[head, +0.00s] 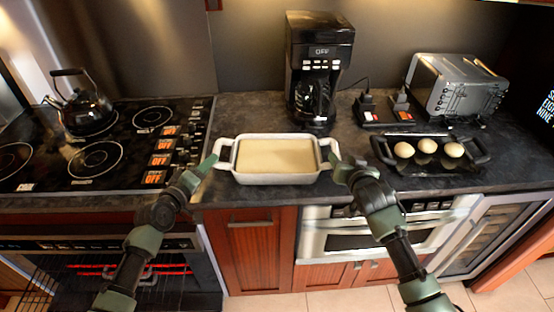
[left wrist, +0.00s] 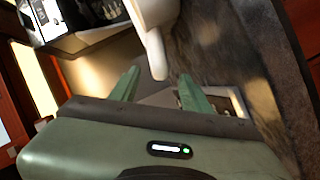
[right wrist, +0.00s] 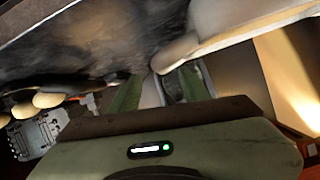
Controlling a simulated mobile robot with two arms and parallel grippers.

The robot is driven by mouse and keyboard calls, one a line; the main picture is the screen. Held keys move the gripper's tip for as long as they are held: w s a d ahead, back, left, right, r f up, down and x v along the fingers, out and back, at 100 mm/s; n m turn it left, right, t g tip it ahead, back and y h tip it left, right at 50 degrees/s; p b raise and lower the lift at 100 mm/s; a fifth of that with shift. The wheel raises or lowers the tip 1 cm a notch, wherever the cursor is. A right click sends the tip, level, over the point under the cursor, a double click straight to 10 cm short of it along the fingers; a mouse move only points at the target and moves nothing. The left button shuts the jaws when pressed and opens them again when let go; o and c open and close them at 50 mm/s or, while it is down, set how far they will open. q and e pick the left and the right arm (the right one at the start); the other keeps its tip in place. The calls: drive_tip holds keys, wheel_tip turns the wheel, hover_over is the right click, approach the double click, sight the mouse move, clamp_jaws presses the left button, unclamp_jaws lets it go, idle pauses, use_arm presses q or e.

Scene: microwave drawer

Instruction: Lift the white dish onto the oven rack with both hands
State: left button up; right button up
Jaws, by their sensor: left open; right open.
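The white dish (head: 240,178) stands on the dark counter, rectangular, filled with something pale, with a loop handle at each end. My left gripper (head: 210,163) is open at its left handle. In the left wrist view that handle (left wrist: 156,52) reaches down between the open fingers (left wrist: 158,88). My right gripper (head: 336,162) is open at the right handle. In the right wrist view that handle (right wrist: 176,52) lies near the gap between the fingers (right wrist: 158,88); contact cannot be told. The oven rack (head: 48,284) shows dark at lower left, in the oven under the stove, above or near glowing red elements.
A stove with a black kettle (head: 84,106) is at left. A black coffee maker (head: 318,50) stands behind the dish. A toaster (head: 455,86) and a black tray (head: 432,168) with three round pale items are at right. The counter's front edge runs close before the dish.

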sight(218, 151)
use_arm(q)
drive_tip(key=shift+x, duration=3.8)
use_arm(e)
drive_tip(key=shift+x, duration=3.8)
drive_tip(key=shift+a, duration=0.15)
use_arm(q)
clamp_jaws()
use_arm(e)
clamp_jaws()
use_arm(q)
drive_tip(key=shift+a+f, duration=0.1)
drive_tip(key=shift+f, duration=0.05)
drive_tip(key=shift+w+r, duration=0.2)
drive_tip(key=shift+r, duration=0.25)
use_arm(e)
drive_tip(key=shift+w+r, duration=0.2)
drive_tip(key=shift+r, duration=0.2)
